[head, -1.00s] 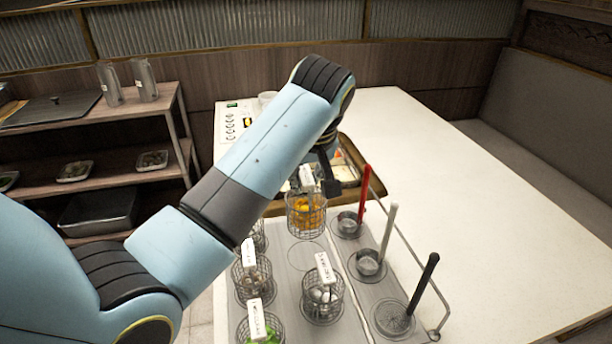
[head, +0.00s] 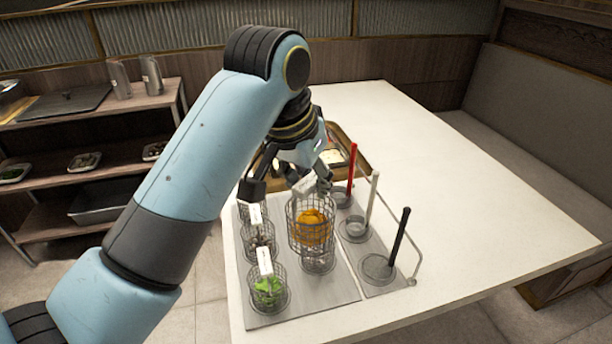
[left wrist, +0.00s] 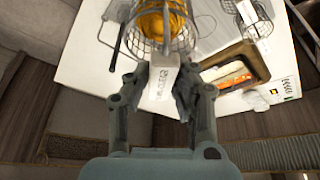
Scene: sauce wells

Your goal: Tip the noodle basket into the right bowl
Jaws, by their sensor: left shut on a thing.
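A wire basket (head: 311,226) with orange-yellow contents, likely the noodles, hangs upright above the grey rack. It also shows in the left wrist view (left wrist: 160,22). My left gripper (head: 310,182) is shut on the basket's white labelled handle. In the left wrist view its fingers (left wrist: 160,85) close on both sides of the handle. I cannot make out a right bowl in these views. My right gripper is not in view.
More labelled wire baskets stand in the rack's left side, one with green contents (head: 268,292). Ladles with red, white and black (head: 400,236) handles stand at the right. A brown tray (head: 361,176) is behind. The white table (head: 470,225) is clear at right.

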